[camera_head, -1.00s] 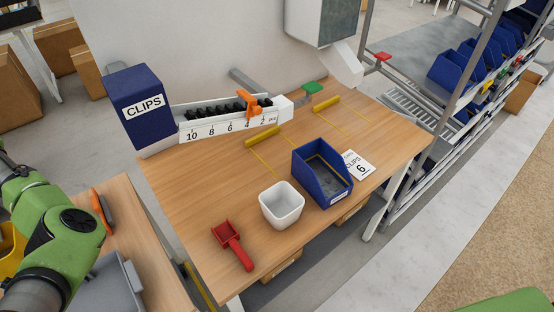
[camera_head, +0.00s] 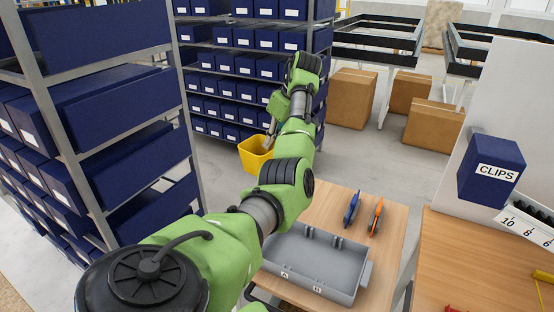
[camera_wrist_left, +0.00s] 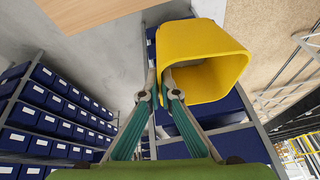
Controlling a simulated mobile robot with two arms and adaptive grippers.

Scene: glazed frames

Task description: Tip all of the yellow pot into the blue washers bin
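The yellow pot (camera_head: 256,154) hangs from my left gripper (camera_head: 270,138), in front of the far blue shelf bins (camera_head: 229,131). In the left wrist view the pot (camera_wrist_left: 203,42) shows its open mouth, and my left gripper (camera_wrist_left: 160,82) is shut on its wall near the rim. The part of its inside that shows looks bare; the rest is shaded or hidden. Many blue bins fill the racks, but their labels are too small to read, so I cannot tell a washers bin. My right gripper is out of view.
A grey tray (camera_head: 318,264) and a blue-and-orange pair of tools stand on the near wooden table (camera_head: 390,232). Cardboard boxes (camera_head: 352,97) stand behind. A near rack (camera_head: 180,105) rises at left. The CLIPS box (camera_head: 491,169) is at right. Open floor surrounds the pot.

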